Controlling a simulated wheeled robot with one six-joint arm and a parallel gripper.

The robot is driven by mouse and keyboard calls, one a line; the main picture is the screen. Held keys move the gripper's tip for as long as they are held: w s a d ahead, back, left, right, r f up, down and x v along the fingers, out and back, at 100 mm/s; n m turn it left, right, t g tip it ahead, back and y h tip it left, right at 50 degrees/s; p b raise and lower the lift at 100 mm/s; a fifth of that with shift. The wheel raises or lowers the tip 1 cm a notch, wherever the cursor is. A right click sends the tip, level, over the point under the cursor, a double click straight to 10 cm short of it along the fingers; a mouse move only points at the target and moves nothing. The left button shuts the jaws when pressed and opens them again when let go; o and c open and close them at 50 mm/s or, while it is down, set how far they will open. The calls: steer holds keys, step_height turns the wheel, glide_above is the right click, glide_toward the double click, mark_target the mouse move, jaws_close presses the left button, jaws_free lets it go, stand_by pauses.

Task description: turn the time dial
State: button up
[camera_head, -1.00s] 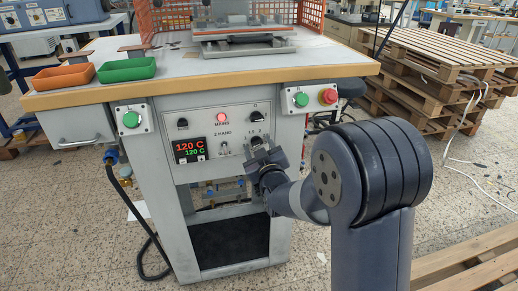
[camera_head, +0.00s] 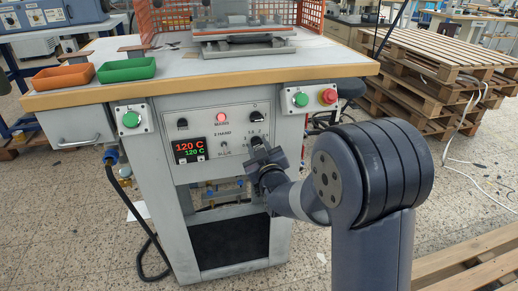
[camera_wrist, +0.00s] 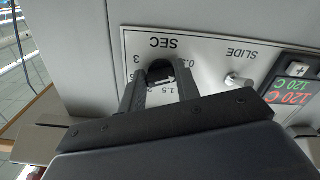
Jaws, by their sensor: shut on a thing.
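The time dial (camera_wrist: 160,72) is a dark round knob on the light control panel, under the upside-down label SEC in the wrist view. Numbers such as 0.5, 1.5, 2 and 3 ring it. A pale mark shows on the dial between my fingers. My gripper (camera_wrist: 160,84) is shut on the dial, with one dark finger on each side. In the head view my gripper (camera_head: 259,153) is at the right part of the panel and hides most of the dial.
A red and green temperature display (camera_head: 188,150) reads 120 C. A small toggle switch (camera_wrist: 238,80) labelled SLIDE sits beside the dial. A green button (camera_head: 300,100) and a red stop button (camera_head: 328,97) are above right. Wooden pallets (camera_head: 430,70) stand at the right.

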steer(key=shift+f, duration=0.1)
steer(key=shift+a+m+b, duration=0.15)
steer(key=shift+m+b, duration=3.8)
steer(key=shift+m, duration=0.55)
steer(key=o, duration=1)
